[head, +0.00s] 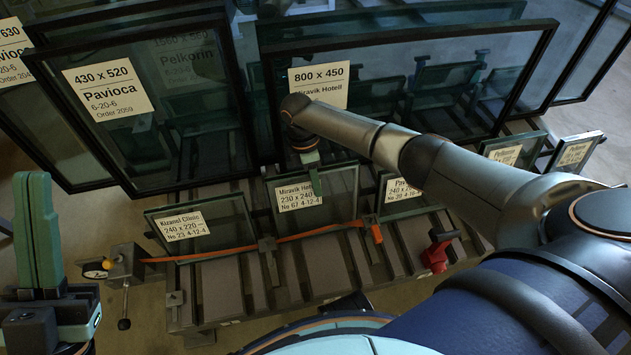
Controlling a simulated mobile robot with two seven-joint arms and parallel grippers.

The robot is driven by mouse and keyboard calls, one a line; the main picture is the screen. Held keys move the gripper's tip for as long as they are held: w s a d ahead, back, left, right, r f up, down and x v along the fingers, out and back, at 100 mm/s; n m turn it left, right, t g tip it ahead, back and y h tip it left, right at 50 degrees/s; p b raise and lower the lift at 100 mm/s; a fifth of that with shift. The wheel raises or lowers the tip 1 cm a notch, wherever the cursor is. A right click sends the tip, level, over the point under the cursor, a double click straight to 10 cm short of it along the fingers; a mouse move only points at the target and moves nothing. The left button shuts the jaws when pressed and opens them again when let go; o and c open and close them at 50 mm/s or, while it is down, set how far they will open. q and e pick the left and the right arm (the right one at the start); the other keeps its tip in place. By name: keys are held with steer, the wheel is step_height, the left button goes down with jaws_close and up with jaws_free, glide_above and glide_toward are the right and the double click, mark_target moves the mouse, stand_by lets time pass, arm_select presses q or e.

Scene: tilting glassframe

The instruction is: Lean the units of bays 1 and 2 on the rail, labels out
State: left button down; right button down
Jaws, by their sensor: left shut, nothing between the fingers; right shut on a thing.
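My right gripper (312,175) is shut on the top edge of a small glass unit (318,203) labelled Miravik Hotell, 230 x 240. This unit stands on the slatted rack, its label facing me. To its left a small unit (203,222) labelled Kizanci Clinic, 240 x 220, leans back with its label facing me. To its right a small unit (395,202) has a label partly hidden by my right arm. My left gripper (38,230) is shut and empty at the far left, away from the units. I cannot make out bay numbers or tell which bar is the rail.
An orange strap (225,250) runs in front of the small units from a metal buckle (122,266). A red clamp (437,250) sits at the right. Large framed panes labelled Pavioca (108,88) and Miravik Hotell (318,86) stand behind. Two small units (574,152) (511,151) stand far right.

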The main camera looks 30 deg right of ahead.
arm_select(q)
steer(key=shift+f, duration=0.1)
arm_select(e)
steer(key=shift+f, duration=0.3)
stand_by(0.3)
steer(key=c, duration=0.6)
jaws_free()
steer(key=shift+c, duration=0.2)
steer(key=shift+s+f, duration=0.15)
steer(key=shift+f, duration=0.05)
arm_select(q)
steer(key=shift+m, duration=0.4)
steer(key=r+p, duration=0.4)
steer(key=shift+s+a+r, duration=0.1)
steer(key=shift+a+r, duration=0.1)
steer(key=shift+r, duration=0.15)
arm_select(e)
steer(key=v, duration=1.2)
steer(key=shift+r, duration=0.45)
steer(key=shift+a, duration=0.1)
